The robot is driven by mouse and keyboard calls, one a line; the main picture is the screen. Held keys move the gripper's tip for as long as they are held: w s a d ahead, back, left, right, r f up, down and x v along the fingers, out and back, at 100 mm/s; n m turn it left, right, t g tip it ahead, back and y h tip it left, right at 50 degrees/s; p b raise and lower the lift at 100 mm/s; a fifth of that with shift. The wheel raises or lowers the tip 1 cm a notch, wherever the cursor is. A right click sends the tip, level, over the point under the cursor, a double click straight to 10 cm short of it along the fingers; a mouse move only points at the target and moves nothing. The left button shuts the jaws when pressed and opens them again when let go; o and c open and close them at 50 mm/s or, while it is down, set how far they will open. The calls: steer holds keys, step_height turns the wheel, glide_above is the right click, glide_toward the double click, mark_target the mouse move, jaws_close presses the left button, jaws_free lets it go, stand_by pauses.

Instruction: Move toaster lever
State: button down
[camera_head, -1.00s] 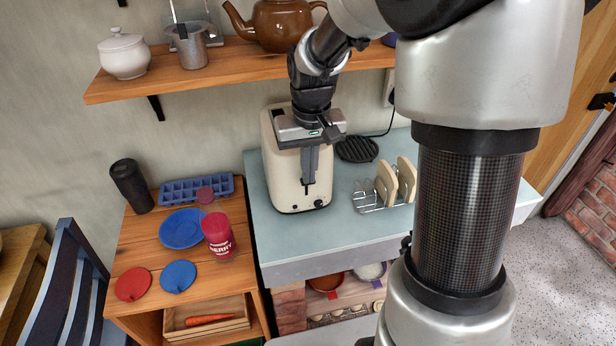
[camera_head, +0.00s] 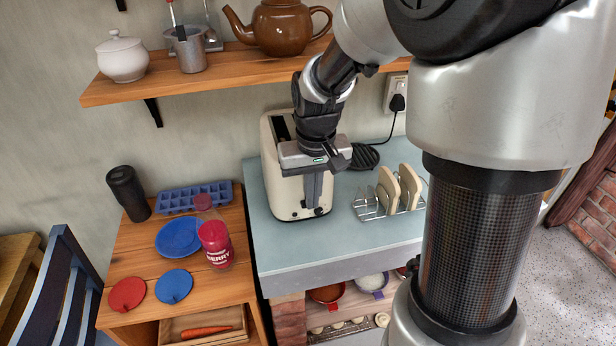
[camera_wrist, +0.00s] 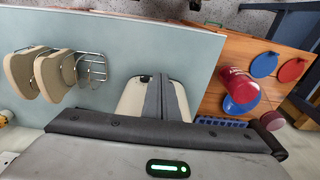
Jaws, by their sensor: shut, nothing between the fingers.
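The cream toaster (camera_head: 285,185) stands upright on the pale blue counter (camera_head: 350,228), with dark slots on top. My gripper (camera_head: 312,204) is shut with nothing between its fingers. It points down in front of the toaster's near end face, fingertips low on that face. Whether the fingers touch the toaster or the lever, I cannot tell. The lever is hidden behind my gripper. In the wrist view, the shut fingers (camera_wrist: 165,82) cover the middle of the toaster's face, and cream toaster (camera_wrist: 133,98) shows beside them.
A rack with bread slices (camera_head: 388,192) stands right of the toaster, with a round black trivet (camera_head: 364,157) behind. A shelf (camera_head: 235,72) with a brown teapot (camera_head: 284,27) hangs above. A red-lidded jar (camera_head: 215,243) and blue plate (camera_head: 179,238) sit on the wooden unit to the left.

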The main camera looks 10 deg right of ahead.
step_height(320, 180, up, 17)
steer(key=s+p, duration=0.1)
steer(key=shift+s+r+p, duration=0.2)
steer(key=shift+s+p, duration=0.2)
steer(key=s+r+t+p, duration=0.3)
steer(key=s+t+p, duration=0.1)
steer(key=s, duration=1)
steer(key=shift+s+r+p, duration=0.25)
steer(key=shift+r+p, duration=0.15)
steer(key=shift+p, duration=0.05)
